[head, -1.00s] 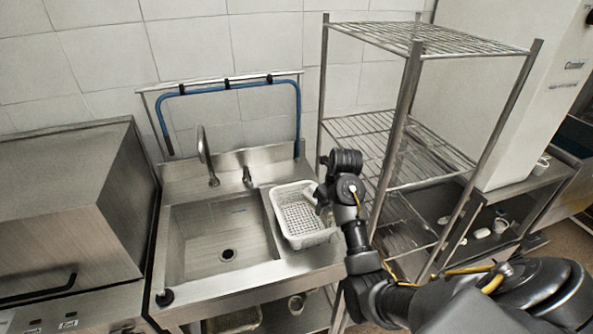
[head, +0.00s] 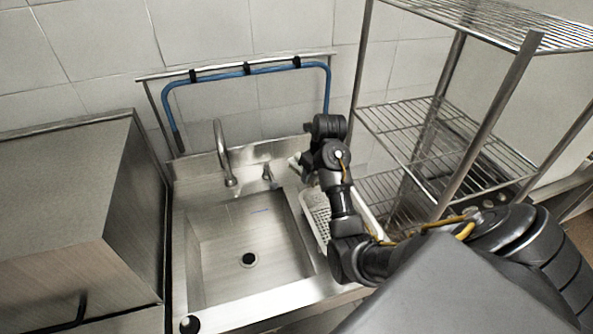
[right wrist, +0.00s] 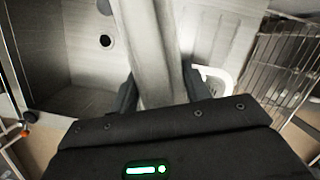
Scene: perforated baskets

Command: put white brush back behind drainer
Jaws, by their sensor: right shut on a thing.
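The white drainer (head: 318,222), a perforated basket, sits on the counter right of the sink basin. My right arm hides much of it in the head view. A piece of its white rim shows in the right wrist view (right wrist: 222,80). My right gripper (head: 307,172) is above the back end of the drainer. In the right wrist view its fingers (right wrist: 160,90) are shut on a long, pale thing, the white brush (right wrist: 150,45). Only a small white bit of the brush (head: 296,162) shows in the head view. My left gripper is not in view.
The sink basin (head: 245,240) is empty, with a faucet (head: 224,155) behind it. A blue hose (head: 245,72) hangs on a rail at the wall. A wire rack (head: 440,130) stands close on the right. A steel machine (head: 80,210) stands on the left.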

